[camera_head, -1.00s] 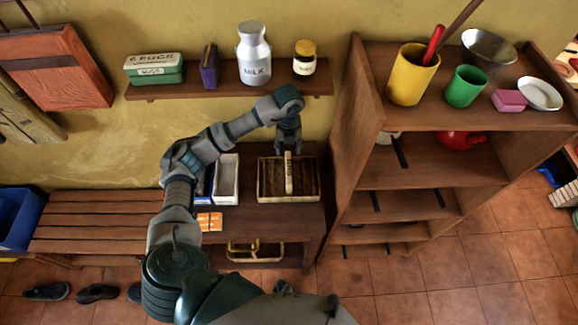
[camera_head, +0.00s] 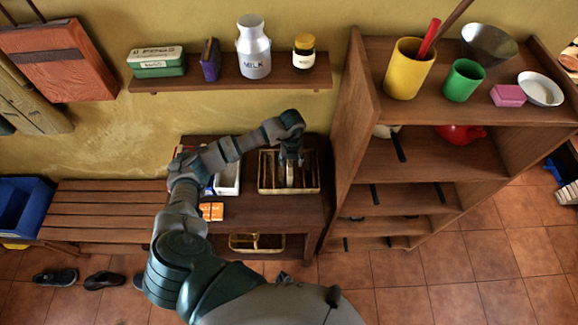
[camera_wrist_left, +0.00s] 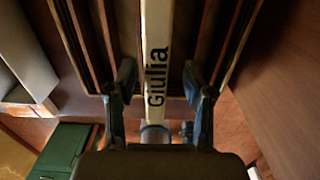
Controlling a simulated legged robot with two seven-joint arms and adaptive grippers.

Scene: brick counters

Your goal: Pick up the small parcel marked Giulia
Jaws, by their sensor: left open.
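The small parcel marked Giulia (camera_wrist_left: 157,50) is a narrow, pale bar with dark lettering in the left wrist view. It stands in a slotted tray (camera_head: 262,188) on the small wooden table. My left gripper (camera_head: 290,158) is above the tray in the head view, and it partly hides the parcel. In the left wrist view the gripper (camera_wrist_left: 160,85) is open, with one finger on each side of the parcel and gaps between. My right gripper is not in view.
A white box (camera_head: 230,178) and an orange packet (camera_head: 211,211) lie left of the tray. A tall shelf unit (camera_head: 349,130) stands close on the right. A wall shelf (camera_head: 225,84) with a milk can (camera_head: 253,48) hangs behind.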

